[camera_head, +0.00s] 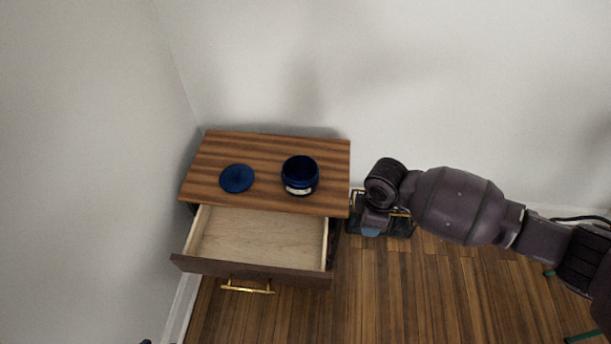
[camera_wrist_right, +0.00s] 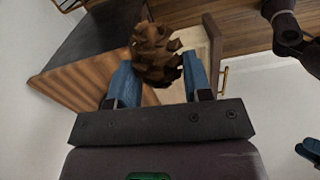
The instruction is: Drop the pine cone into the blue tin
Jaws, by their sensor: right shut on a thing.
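The blue tin (camera_head: 300,175) stands upright and open on the wooden cabinet top, with a pale label on its front. Its round blue lid (camera_head: 237,178) lies flat to its left. In the right wrist view the brown pine cone (camera_wrist_right: 156,54) sits between the blue fingers of my right gripper (camera_wrist_right: 157,75), which is shut on it. In the head view my right gripper (camera_head: 371,228) hangs to the right of the cabinet, apart from the tin, and the pine cone is hidden there.
The wooden cabinet (camera_head: 225,148) stands in the corner against the walls. Its drawer (camera_head: 262,235) is pulled out and empty, with a brass handle (camera_head: 247,288). A dark, brass-framed stand (camera_head: 398,228) is on the floor right of the cabinet.

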